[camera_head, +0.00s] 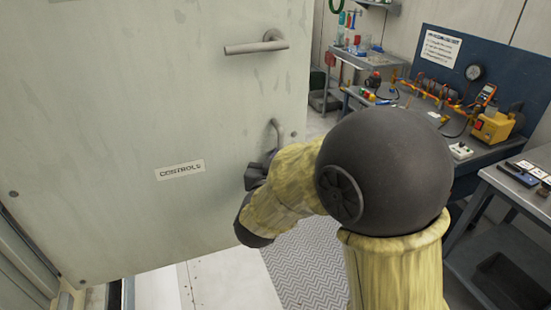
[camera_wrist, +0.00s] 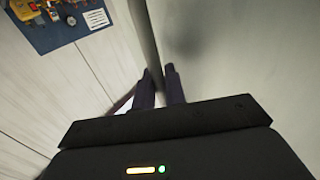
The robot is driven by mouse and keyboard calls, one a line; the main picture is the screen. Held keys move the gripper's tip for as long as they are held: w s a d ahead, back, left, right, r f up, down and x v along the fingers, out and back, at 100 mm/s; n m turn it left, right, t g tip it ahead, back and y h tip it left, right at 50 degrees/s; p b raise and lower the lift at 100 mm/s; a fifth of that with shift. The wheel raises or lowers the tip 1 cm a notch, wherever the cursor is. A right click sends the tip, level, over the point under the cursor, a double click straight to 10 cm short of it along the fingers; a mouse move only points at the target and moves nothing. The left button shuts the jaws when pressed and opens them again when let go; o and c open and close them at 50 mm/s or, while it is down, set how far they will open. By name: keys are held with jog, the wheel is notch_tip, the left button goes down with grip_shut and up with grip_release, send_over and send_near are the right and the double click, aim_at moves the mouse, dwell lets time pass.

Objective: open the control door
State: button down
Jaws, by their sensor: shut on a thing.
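The control door (camera_head: 120,110) is a large pale, scuffed panel with a "CONTROLS" label (camera_head: 180,170); it fills the left of the head view. A grey lever handle (camera_head: 255,46) sits near its top right.
A blue-backed workbench (camera_head: 455,110) with instruments stands at the right. A grey side table (camera_head: 520,190) is nearer at the right edge. A small shelf unit (camera_head: 355,58) stands at the back. Patterned floor (camera_head: 310,255) is clear below my arm.

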jog(key=shift+d+f, duration=0.1)
jog(key=c, duration=1.5)
grip_release()
jog(key=shift+c, duration=0.2)
jog(key=s+a+b, duration=0.2)
jog(key=s+a, duration=0.1)
jog(key=s, duration=1.4)
